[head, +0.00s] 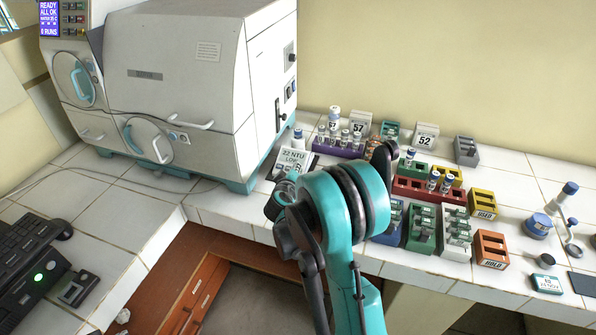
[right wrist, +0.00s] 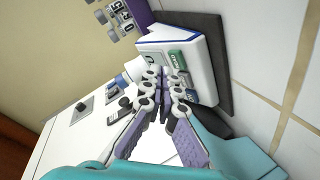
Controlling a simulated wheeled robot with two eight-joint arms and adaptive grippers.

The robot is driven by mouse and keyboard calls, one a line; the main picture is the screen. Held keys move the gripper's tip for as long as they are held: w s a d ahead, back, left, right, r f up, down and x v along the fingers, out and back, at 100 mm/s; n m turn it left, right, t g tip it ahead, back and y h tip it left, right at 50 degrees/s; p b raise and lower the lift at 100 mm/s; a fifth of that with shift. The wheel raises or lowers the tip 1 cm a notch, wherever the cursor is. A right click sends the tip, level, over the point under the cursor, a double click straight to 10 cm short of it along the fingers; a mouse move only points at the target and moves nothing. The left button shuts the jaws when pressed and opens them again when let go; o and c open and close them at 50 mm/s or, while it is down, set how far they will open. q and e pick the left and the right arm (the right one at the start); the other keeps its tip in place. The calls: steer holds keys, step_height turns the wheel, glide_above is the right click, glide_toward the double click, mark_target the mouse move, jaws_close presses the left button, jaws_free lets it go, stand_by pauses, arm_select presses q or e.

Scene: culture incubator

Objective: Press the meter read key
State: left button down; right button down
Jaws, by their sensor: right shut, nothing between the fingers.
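The meter (head: 292,160) stands on the white tiled counter just right of the large white machine, its face reading "22 NTU LOW". In the right wrist view the white meter (right wrist: 203,48) shows close up, with a small row of keys (right wrist: 181,62), some of them green. The key labels are too small to read surely, so I cannot tell which is the read key. My right gripper (right wrist: 171,78) is shut and empty, its fingertips close to the keys; contact cannot be told. In the head view my right arm hides the meter's lower part. My left gripper is not in view.
The white machine (head: 190,75) stands left of the meter. A purple rack (head: 338,151) with vials is just behind it. Red (head: 413,190), yellow and green racks crowd the counter to the right of my arm. A dark keyboard (head: 25,245) is at far left.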

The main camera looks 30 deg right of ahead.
steer(key=shift+w+d+f+b, duration=0.1)
steer(key=shift+d+f+b, duration=0.05)
steer(key=shift+f+b, duration=0.25)
steer(key=shift+w+d+f+b, duration=0.1)
steer(key=shift+f+b, duration=0.2)
stand_by(0.6)
steer(key=shift+r, duration=0.1)
steer(key=shift+s+a+r+p, duration=0.25)
steer(key=shift+r+p, duration=0.2)
steer(key=shift+r, duration=0.15)
steer(key=r+p, duration=0.1)
steer(key=s+a+r+p, duration=0.1)
steer(key=r, duration=0.1)
steer(key=r+p, duration=0.1)
steer(key=shift+s+a+r, duration=0.2)
steer(key=shift+a+r, duration=0.05)
steer(key=shift+a, duration=0.15)
stand_by(0.9)
